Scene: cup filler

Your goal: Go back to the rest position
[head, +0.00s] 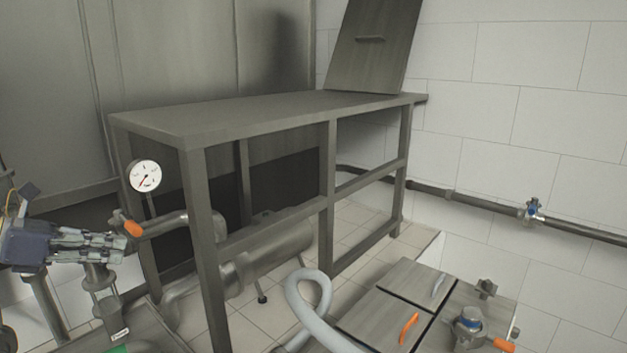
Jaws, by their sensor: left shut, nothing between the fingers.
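My left gripper (118,246) comes in at the left edge of the head view. Its fingers are shut and point right. The fingertips lie just below an orange valve handle (132,228) in the picture; whether they touch it I cannot tell. Nothing shows between the fingers. My right gripper is not in view.
A grey metal table (265,112) stands in the middle, with a tilted panel (372,45) at its far end. A pressure gauge (145,175) and pipes (180,224) are near the gripper. A hose (308,305) and lidded machine (385,318) are lower right.

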